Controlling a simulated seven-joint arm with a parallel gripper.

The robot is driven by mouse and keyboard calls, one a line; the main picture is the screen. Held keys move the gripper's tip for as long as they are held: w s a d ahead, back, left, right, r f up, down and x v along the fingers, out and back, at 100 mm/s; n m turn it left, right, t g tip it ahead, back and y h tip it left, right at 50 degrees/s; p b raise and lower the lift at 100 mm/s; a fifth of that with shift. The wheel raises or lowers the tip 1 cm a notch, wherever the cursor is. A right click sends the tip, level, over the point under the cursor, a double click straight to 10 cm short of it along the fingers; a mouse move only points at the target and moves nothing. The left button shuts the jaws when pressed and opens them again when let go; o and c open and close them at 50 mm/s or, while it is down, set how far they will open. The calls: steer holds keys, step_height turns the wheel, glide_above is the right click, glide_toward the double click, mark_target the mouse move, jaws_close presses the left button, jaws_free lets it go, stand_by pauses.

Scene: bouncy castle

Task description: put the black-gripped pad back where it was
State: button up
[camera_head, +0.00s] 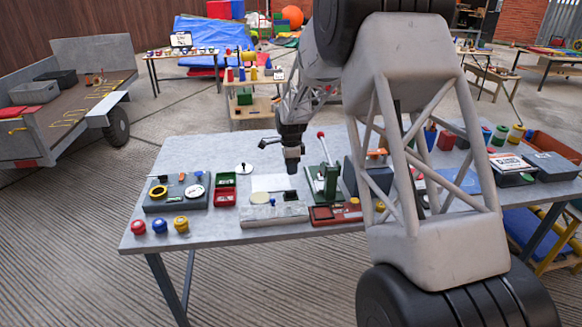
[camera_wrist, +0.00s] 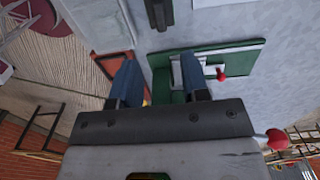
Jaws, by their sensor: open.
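A white disc with a small dark knob (camera_head: 244,168) lies on the grey table, left of my gripper; it may be the black-gripped pad, but it is too small to be sure. My gripper (camera_head: 291,167) hangs over the middle of the table, near a white sheet (camera_head: 268,183) and left of a green press (camera_head: 328,180) with a red-knobbed lever.
A dark tray (camera_head: 160,207) holds rings and a white disc. Red, blue and yellow jars (camera_head: 181,224) stand at the front left of the table (camera_head: 225,252). A red-and-green box pair (camera_head: 224,195) and a long grey block (camera_head: 285,213) lie near my gripper. My arm hides part of the right side.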

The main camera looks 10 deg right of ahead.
stand_by(0.4)
steer(key=s+d+r+n+t, duration=0.15)
steer(key=s+r+n, duration=0.25)
steer(key=s+r, duration=0.75)
steer(key=s+d+r+n, duration=0.2)
steer(key=s+r+n, duration=0.45)
steer(key=s, duration=0.85)
steer(key=s+d+r+n+t, duration=0.1)
steer(key=s+n, duration=0.6)
steer(key=s, duration=2.2)
steer(key=shift+s+r, duration=0.35)
steer(key=shift+r, duration=0.05)
